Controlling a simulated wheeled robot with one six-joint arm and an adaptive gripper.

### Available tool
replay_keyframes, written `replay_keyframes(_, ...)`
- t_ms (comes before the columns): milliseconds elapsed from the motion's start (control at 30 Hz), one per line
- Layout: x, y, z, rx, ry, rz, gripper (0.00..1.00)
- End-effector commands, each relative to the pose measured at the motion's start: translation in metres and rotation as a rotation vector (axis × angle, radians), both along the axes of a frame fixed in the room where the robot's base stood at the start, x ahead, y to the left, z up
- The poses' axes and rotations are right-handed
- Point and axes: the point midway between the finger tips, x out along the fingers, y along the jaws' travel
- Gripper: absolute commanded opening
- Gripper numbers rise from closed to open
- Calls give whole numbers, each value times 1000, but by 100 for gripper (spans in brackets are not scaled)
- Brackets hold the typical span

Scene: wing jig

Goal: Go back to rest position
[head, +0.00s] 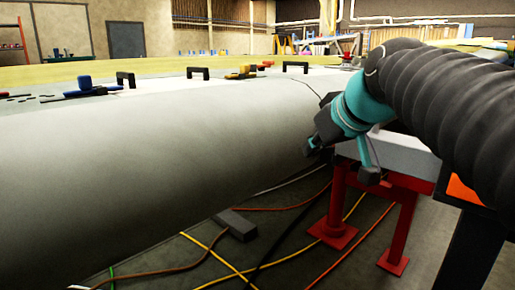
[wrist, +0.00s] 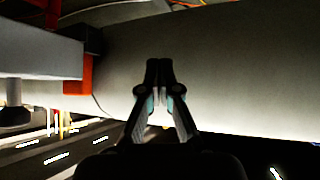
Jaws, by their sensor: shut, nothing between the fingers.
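My gripper (wrist: 159,72) is shut and empty in the wrist view, its two dark fingertips together. Behind the fingertips is the pale curved surface of the wing (wrist: 230,70); I cannot tell how far off it is. In the head view my arm comes in from the right, and its teal and black wrist is beside the right end of the large grey wing (head: 150,160).
Red stands (head: 338,215) carry a light beam (head: 395,150) at the right. Orange and yellow cables (head: 215,255) and a dark box (head: 236,225) lie on the floor below the wing. Black handles (head: 197,72) and small tools (head: 85,87) are on top of the wing.

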Motion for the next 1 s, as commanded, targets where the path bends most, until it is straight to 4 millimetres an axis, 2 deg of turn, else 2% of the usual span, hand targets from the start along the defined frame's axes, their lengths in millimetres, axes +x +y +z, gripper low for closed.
replay_keyframes(33, -19, -4, -24, 1, 40, -36, 0)
replay_keyframes(300, -110, -29, -153, -1, 234, -252, 0)
replay_keyframes(400, -140, -37, -195, -8, 286, -318, 0)
replay_keyframes(500, -162, -43, -226, -15, 321, -370, 0)
replay_keyframes(600, -176, -49, -246, -20, 343, -401, 0)
replay_keyframes(700, -182, -52, -255, -23, 352, -417, 0)
replay_keyframes(1000, -182, -52, -255, -23, 352, -417, 0)
